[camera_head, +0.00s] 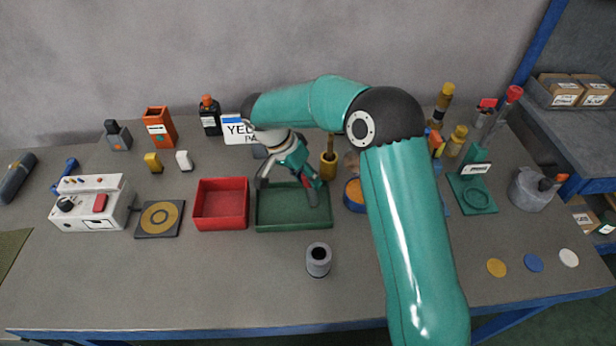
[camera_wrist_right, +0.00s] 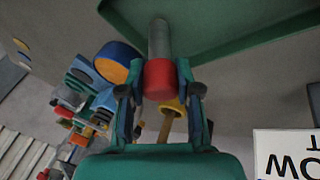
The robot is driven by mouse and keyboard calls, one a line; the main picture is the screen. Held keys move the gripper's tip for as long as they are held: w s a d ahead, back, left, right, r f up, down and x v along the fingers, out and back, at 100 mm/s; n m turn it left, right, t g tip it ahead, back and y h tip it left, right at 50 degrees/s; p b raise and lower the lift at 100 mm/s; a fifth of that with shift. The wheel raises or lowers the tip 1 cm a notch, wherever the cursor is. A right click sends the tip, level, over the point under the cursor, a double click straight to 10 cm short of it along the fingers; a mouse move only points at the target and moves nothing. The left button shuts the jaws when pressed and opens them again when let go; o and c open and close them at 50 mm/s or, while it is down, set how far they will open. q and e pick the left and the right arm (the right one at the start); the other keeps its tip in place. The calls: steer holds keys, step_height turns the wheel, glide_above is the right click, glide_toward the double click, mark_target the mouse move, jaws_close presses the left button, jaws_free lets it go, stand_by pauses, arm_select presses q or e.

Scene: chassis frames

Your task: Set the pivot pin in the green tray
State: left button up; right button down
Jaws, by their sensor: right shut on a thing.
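The pivot pin has a red head and a grey shaft. In the head view the pin (camera_head: 313,198) shows at the right part of the green tray (camera_head: 280,222), over its inside. My right gripper (camera_head: 303,180) is above the tray and shut on the pin. In the wrist view my right gripper (camera_wrist_right: 158,88) has its fingers on both sides of the red head of the pin (camera_wrist_right: 158,42). The shaft points away from the fingers, toward the green tray (camera_wrist_right: 225,45). I cannot tell whether the pin touches the tray floor. My left gripper is not in view.
A red tray (camera_head: 220,222) stands just left of the green one. A brass-coloured holder (camera_head: 328,166) stands behind it and a blue-rimmed round container (camera_head: 354,196) to the right. A grey cylinder (camera_head: 318,262) stands in front. The front table strip is mostly clear.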

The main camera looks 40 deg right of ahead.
steer(key=shift+f, duration=0.15)
steer(key=c, duration=0.8)
jaws_free()
steer(key=shift+f, duration=0.1)
steer(key=b+v, duration=0.1)
steer(key=v, duration=1.1)
